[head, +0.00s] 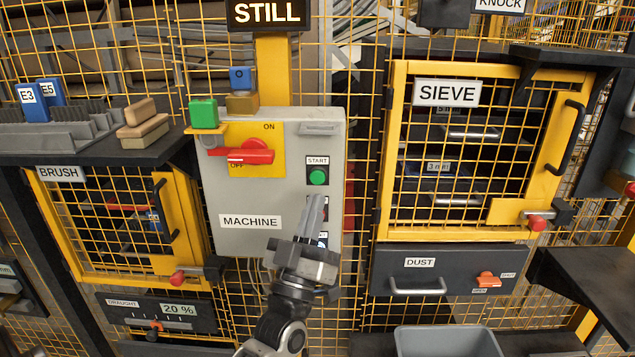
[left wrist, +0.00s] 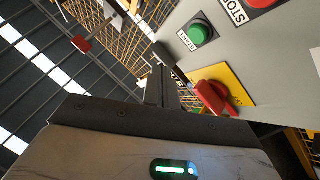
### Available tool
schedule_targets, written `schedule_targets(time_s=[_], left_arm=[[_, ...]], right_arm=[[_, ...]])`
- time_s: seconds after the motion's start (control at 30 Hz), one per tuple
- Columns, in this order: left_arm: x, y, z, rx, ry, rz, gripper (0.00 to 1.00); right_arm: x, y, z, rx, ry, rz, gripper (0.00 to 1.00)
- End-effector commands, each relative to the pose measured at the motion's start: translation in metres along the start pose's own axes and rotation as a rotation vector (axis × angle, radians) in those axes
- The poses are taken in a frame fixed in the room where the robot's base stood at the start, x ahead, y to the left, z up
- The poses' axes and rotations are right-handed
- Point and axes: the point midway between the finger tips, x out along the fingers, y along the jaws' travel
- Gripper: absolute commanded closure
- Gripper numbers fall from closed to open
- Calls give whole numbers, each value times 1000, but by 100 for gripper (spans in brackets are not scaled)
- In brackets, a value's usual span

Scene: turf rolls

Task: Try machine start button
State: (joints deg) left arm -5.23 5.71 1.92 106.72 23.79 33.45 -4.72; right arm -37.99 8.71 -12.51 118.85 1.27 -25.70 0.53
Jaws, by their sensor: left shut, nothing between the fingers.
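The green START button (head: 318,177) is on the right side of the grey MACHINE panel (head: 225,185). It also shows in the left wrist view (left wrist: 200,33), above and to the right of the fingertips. My left gripper (head: 315,200) is shut and empty, fingers pointing up, just below the START button in the head view. I see no contact with the button. The fingers partly hide the controls below START. A red STOP button (left wrist: 262,2) shows at the top of the left wrist view. The red rotary handle (head: 248,152) lies level on its yellow plate. My right gripper is not in view.
A green block (head: 204,114) sits at the panel's upper left. The yellow mesh SIEVE door (head: 400,150) is shut at the right, above the DUST drawer (head: 450,270). The BRUSH door (head: 100,225) is at the left. A grey bin (head: 447,340) stands below. A sign above reads STILL.

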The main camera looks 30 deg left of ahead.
Motion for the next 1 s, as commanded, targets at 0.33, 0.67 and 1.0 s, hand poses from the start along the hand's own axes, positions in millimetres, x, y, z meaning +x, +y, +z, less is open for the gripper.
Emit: schedule_targets(time_s=[0.33,0.67,1.0], left_arm=[[29,-22,23,0,0,0,100],[36,-27,27,0,-1,0,100],[36,-26,27,0,-2,0,100]], right_arm=[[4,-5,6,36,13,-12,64],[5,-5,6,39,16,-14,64],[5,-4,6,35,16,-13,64]])
